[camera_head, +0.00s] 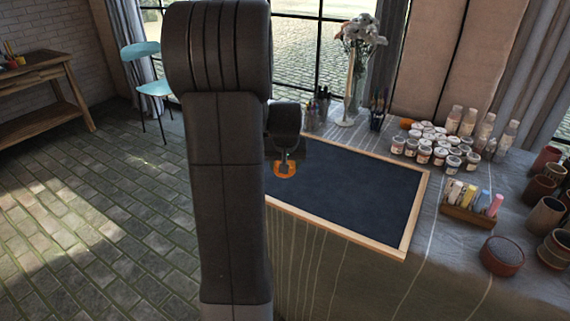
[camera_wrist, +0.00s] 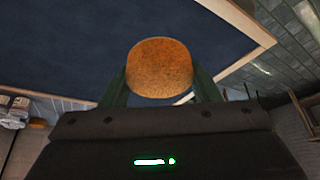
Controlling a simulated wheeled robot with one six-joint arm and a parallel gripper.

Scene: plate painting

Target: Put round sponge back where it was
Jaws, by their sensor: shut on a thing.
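The round sponge (camera_wrist: 160,66) is orange and speckled, and it sits between the fingers of my gripper (camera_wrist: 160,88) in the wrist view. In the head view the sponge (camera_head: 284,175) shows as an orange patch under my gripper (camera_head: 285,158), near the left part of the dark blue board. My gripper is shut on it and holds it over or near the board's left side. I cannot tell its exact height. My arm hides the board's left edge.
The wood-framed dark board (camera_head: 350,190) is otherwise bare. Behind it stand paint jars (camera_head: 425,153), an orange piece (camera_head: 407,123), a brush cup (camera_head: 377,120) and a flower vase (camera_head: 357,85). To the right are a wooden box of coloured bottles (camera_head: 468,211) and a round reddish pot (camera_head: 502,257).

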